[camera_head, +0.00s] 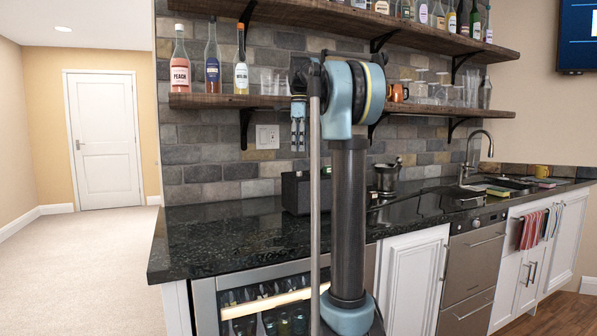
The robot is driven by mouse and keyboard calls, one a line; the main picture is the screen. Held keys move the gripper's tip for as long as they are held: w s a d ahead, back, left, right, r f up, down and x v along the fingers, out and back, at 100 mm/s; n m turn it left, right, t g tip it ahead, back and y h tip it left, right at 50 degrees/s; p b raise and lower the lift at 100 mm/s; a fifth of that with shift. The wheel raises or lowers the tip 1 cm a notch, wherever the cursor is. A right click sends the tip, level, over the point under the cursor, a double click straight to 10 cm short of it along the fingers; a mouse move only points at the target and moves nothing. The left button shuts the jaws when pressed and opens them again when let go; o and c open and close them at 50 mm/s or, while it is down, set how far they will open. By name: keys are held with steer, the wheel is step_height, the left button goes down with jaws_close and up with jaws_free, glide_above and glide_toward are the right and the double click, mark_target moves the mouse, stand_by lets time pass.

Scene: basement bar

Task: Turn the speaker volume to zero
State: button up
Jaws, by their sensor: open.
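The speaker (296,193) is a black box on the dark counter, at the middle of the view. My arm's upright links hide part of its front and right side. Its volume knob cannot be made out. My gripper (298,144) hangs downward in front of the tiled wall and appears above the speaker in the picture, apart from it. It is open, and nothing is seen between its fingers.
The counter (215,229) is clear left of the speaker. A metal ice bucket (387,178) stands to the right, with a sink and faucet (475,155) farther right. A lower shelf (225,101) with bottles and glasses is on the wall. A bottle fridge (262,300) is below.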

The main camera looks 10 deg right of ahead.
mark_target(299, 173)
steer(key=f, duration=0.9)
steer(key=shift+s, duration=0.25)
steer(key=shift+a, duration=0.1)
steer(key=shift+c, duration=0.5)
jaws_close()
